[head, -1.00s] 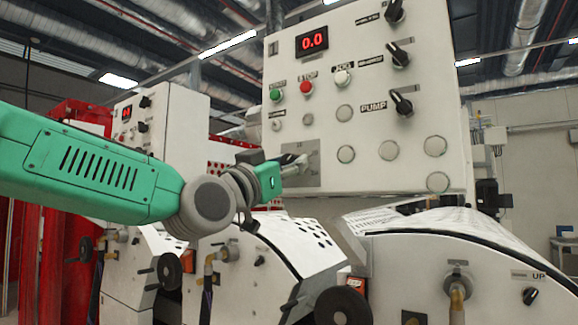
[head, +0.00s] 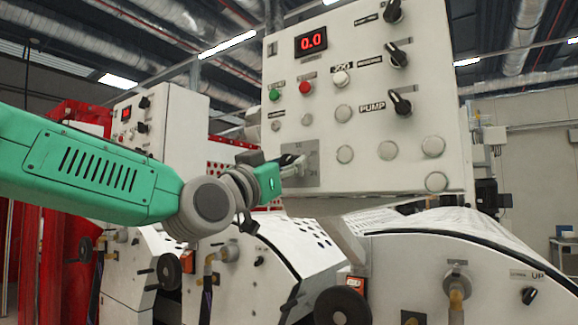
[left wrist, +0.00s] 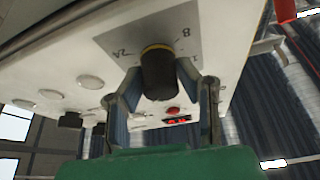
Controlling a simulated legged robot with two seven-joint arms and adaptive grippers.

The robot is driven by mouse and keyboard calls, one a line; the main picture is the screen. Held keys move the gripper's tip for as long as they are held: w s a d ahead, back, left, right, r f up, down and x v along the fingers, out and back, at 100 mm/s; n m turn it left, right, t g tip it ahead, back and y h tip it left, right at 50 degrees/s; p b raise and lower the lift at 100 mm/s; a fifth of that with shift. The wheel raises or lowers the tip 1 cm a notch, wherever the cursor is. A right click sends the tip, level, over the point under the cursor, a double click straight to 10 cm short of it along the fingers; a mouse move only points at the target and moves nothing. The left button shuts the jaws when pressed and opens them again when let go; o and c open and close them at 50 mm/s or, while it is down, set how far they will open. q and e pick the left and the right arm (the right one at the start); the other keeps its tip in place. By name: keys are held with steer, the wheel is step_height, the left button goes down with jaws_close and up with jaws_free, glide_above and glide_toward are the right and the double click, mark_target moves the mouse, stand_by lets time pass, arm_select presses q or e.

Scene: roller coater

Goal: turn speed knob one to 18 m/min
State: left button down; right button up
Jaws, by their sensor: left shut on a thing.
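The speed knob is a dark round knob (left wrist: 159,72) with a yellowish ring at its base, on a grey plate (left wrist: 118,38) with printed marks in the left wrist view. In the head view the grey plate (head: 313,172) sits at the lower left of the white control panel (head: 440,95). My left gripper (left wrist: 160,92) is shut on the knob, one finger on each side. In the head view my left gripper (head: 292,165) reaches the plate and hides the knob. The red display (head: 311,42) above reads 0.0. My right gripper is not in view.
Green (head: 275,96) and red (head: 306,88) buttons sit above the plate. Black selector knobs, one beside the PUMP label (head: 400,103), line the panel's right side. White coater covers (head: 450,250) stand below. A second panel (head: 165,115) stands behind my left arm.

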arm_select(q)
steer(key=shift+d+f, duration=0.1)
steer(key=shift+f, duration=0.3)
steer(key=c, duration=1.5)
jaws_free()
steer(key=o, duration=0.3)
steer(key=shift+w, duration=0.1)
steer(key=shift+w+r, duration=0.1)
steer(key=shift+r, duration=0.05)
steer(key=shift+s, duration=0.25)
steer(key=shift+s+a, duration=0.25)
steer(key=shift+a, duration=0.1)
steer(key=v, duration=1.1)
steer(key=shift+w+a+f, duration=0.1)
steer(key=shift+w+f, duration=0.05)
steer(key=shift+f, duration=0.05)
